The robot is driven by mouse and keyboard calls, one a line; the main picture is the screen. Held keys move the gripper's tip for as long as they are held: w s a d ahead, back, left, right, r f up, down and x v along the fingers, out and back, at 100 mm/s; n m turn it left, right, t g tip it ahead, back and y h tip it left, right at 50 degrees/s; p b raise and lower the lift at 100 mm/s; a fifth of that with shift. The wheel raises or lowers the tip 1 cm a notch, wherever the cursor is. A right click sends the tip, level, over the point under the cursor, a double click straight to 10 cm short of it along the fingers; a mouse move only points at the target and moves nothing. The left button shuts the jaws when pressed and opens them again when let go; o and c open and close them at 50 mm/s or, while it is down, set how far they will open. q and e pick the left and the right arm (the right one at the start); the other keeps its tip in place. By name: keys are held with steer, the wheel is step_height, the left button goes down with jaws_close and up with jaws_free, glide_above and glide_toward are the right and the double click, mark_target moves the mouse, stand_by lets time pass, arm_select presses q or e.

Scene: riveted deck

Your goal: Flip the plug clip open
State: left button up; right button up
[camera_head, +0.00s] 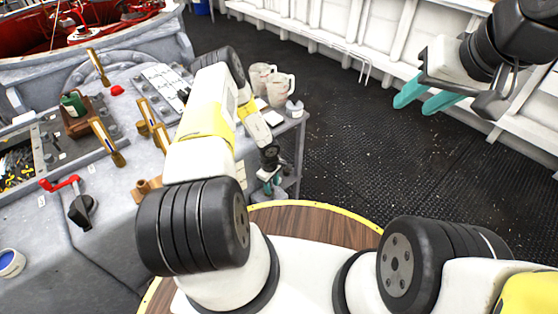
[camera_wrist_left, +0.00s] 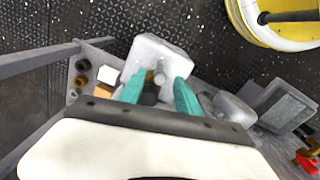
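My left gripper (camera_wrist_left: 158,92) has its two teal fingers apart in the left wrist view. A light grey rounded block (camera_wrist_left: 150,48) with a small round knob (camera_wrist_left: 159,78) lies just beyond and between the fingertips. It may be the plug clip, but I cannot tell for sure, nor whether it is touched. In the head view my left gripper (camera_head: 272,184) is low beside the grey bench's end, partly hidden by its own wrist. My right gripper (camera_head: 426,101) is raised at the upper right, its teal fingers apart with nothing between them.
The grey console (camera_head: 110,220) at the left carries brass levers, a red-handled crank (camera_head: 70,190) and a green bottle (camera_head: 73,102). White jugs (camera_head: 279,88) and a white cup (camera_head: 294,108) stand at the bench end. Dark deck (camera_head: 350,140) is clear towards the white wall.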

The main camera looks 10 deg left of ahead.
arm_select(q)
jaws_close()
steer(key=shift+n, duration=1.5)
jaws_free()
